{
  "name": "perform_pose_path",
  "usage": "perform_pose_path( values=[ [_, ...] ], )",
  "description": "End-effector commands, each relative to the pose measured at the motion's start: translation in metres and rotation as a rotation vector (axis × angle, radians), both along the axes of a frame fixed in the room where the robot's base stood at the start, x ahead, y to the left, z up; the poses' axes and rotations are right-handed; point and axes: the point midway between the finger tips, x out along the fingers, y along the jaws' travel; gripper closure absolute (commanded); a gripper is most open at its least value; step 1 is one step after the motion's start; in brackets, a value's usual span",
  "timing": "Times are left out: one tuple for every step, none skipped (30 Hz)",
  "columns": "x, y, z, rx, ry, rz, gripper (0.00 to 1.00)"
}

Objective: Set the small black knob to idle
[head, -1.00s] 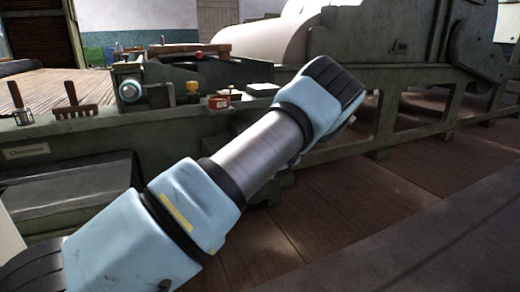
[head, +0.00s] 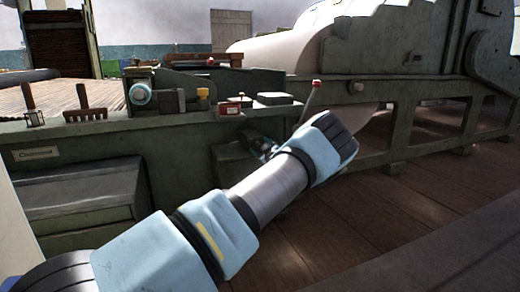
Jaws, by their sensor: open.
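I cannot make out the small black knob or any idle mark in the head view; the knob may be too small or behind my arm. My gripper (head: 262,149) shows only in part, small and dark, beyond my wrist and close to the front of the green machine (head: 180,134). It is open, and I see nothing held in it. I cannot tell whether it touches the machine.
On the machine's ledge are a pale round fitting (head: 140,94), a yellow block (head: 203,98) and a red box (head: 230,108). The wooden floor (head: 400,215) is clear at right.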

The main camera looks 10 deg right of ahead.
Motion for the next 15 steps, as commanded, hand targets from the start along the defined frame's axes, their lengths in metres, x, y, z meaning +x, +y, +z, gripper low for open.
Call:
perform_pose_path(
  values=[
    [0.0019,0.0002,-0.0001,0.0,-0.001,-0.001,0.21],
    [0.0026,0.0002,0.0002,0.0,-0.001,-0.001,0.21],
    [0.0031,0.0002,0.0004,0.0,-0.001,-0.001,0.21],
    [0.0033,0.0002,0.0005,0.0,-0.001,-0.001,0.21],
    [0.0033,0.0002,0.0006,0.0,-0.001,-0.001,0.21],
    [0.0032,0.0002,0.0006,0.0,-0.001,-0.001,0.21],
    [0.0032,0.0002,0.0006,0.0,-0.001,-0.001,0.21],
    [0.0031,0.0002,0.0006,0.0,-0.001,-0.001,0.21],
    [0.0031,0.0003,0.0006,0.0,-0.001,-0.001,0.21],
    [0.0031,0.0003,0.0006,0.0,-0.001,-0.001,0.23],
    [0.003,0.0003,0.0006,0.0,-0.001,-0.001,0.26],
    [0.003,0.0002,0.0005,0.0,-0.001,-0.001,0.31],
    [0.003,0.0004,0.0005,0.0,0.0,0.0,0.34],
    [0.003,0.0003,0.0004,0.0,0.0,0.0,0.38],
    [0.0029,0.0003,0.0004,0.0,0.0,0.0,0.42]
  ],
)
